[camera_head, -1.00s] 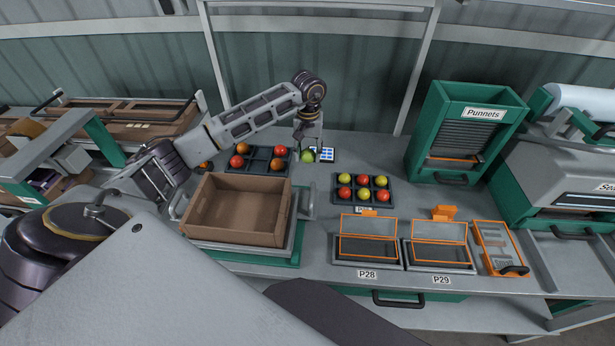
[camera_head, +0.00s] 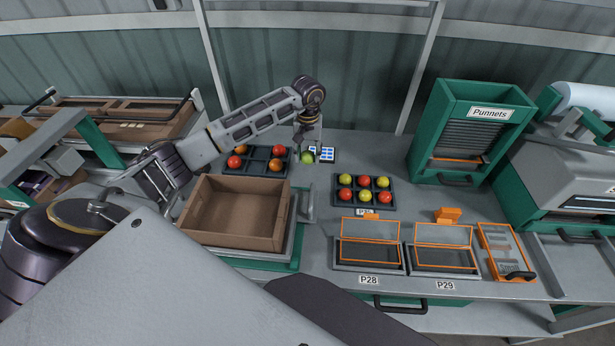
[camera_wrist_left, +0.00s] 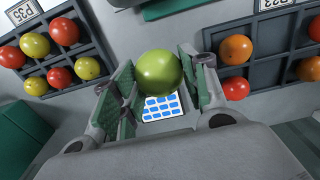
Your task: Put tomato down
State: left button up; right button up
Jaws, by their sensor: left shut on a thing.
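A green tomato (camera_head: 307,158) is held between the fingers of my left gripper (camera_head: 309,146), at the back of the bench between two dark trays. In the left wrist view the green tomato (camera_wrist_left: 159,72) sits between both fingers of the left gripper (camera_wrist_left: 157,84). A small white card with blue cells (camera_head: 327,154) lies beside the tomato in the head view. In the left wrist view the card (camera_wrist_left: 162,108) shows behind and below the tomato. I cannot tell whether the tomato touches the bench. My right gripper is not in view.
A dark tray (camera_head: 233,168) with red and orange tomatoes and empty cells stands left. A tray (camera_head: 363,206) with red and yellow-green tomatoes stands right. An open brown box (camera_head: 240,235) is in front. A green punnet dispenser (camera_head: 440,130) stands further right.

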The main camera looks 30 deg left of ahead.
aim_at(308, 163)
pick_arm(q)
notch_tip(308, 163, down, 4)
jog(key=shift+f+b, duration=0.2)
jog(key=shift+b, duration=0.65)
jog(key=shift+f, duration=0.35)
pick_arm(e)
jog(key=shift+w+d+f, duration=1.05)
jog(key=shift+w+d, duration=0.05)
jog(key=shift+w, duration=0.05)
pick_arm(q)
jog(key=shift+f, duration=0.1)
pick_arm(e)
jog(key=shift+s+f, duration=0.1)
